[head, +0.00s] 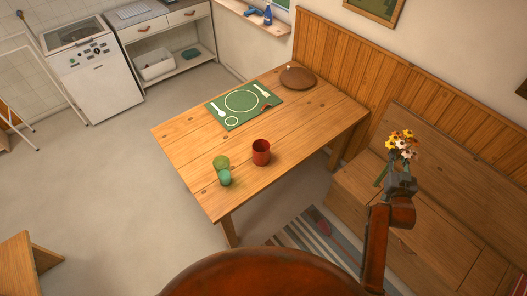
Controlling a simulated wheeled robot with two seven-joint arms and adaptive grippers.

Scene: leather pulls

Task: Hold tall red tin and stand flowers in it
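The tall red tin (261,153) stands upright on the wooden table, near its front right part. It looks open at the top and nothing shows sticking out of it. The flowers (402,143), a bunch of yellow, white and dark red blooms, are held up by my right gripper (399,170) to the right of the table, over the bench. A green stem end pokes out at the gripper's lower left. The fingers are small here but look closed around the stems. The flowers and gripper are well apart from the tin. My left gripper is not in view.
A green tumbler (223,172) stands left of the tin. Behind are a green place mat (243,103) and a brown domed thing (297,78). The wooden table (185,145) is otherwise mostly clear. A wooden bench (440,235) runs along the right wall.

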